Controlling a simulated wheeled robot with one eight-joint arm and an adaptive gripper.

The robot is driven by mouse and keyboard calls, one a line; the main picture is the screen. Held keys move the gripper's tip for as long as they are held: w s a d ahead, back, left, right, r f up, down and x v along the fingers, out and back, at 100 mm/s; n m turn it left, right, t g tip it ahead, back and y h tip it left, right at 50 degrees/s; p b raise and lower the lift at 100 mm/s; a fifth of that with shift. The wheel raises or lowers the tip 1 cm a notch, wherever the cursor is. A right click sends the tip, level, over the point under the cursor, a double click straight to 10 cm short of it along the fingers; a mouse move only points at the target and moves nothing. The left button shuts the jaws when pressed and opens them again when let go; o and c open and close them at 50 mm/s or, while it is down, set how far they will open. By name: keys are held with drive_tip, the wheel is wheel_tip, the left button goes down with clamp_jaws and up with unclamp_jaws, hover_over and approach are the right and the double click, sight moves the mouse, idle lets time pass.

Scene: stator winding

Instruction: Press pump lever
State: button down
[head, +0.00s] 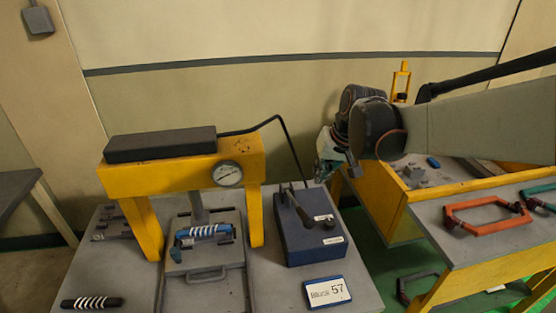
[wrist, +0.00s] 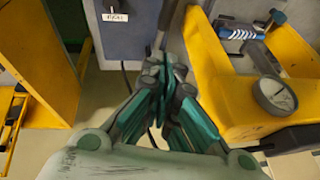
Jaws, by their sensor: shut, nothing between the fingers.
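The pump is a dark blue box (head: 312,233) on the grey table, right of the yellow press (head: 184,177). Its dark lever (head: 301,208) sits on top and slopes down toward the front right, ending in a round knob. My gripper (head: 323,172) is shut and empty, behind and above the pump box, and appears apart from the lever. In the wrist view my gripper's green-grey fingers (wrist: 163,64) are closed together. The pump box also shows there (wrist: 125,30), with a dark rod, probably the lever, beyond the fingertips.
A round gauge (head: 228,174) is on the press. A black hose (head: 287,143) arcs from the press top down behind the pump. A blue-framed card (head: 328,291) marked 57 lies in front. A blue-and-white striped coil (head: 203,234) lies under the press. A second yellow-edged table (head: 473,246) stands right.

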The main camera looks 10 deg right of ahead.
drive_tip(key=b, duration=0.2)
hover_over(303, 209)
drive_tip(key=d, duration=0.2)
wheel_tip(303, 209, down, 9)
drive_tip(key=shift+s+a+f+b, duration=0.15)
drive_tip(key=shift+s+a+f, duration=0.1)
drive_tip(key=shift+f, duration=0.3)
drive_tip(key=shift+s+a+f+b, duration=0.1)
drive_tip(key=shift+s+a+f, duration=0.15)
drive_tip(key=shift+f, duration=0.3)
drive_tip(key=shift+s+a+f+b, duration=0.15)
drive_tip(key=shift+s+f, duration=0.1)
drive_tip(key=shift+f, duration=0.3)
drive_tip(key=shift+s, duration=0.1)
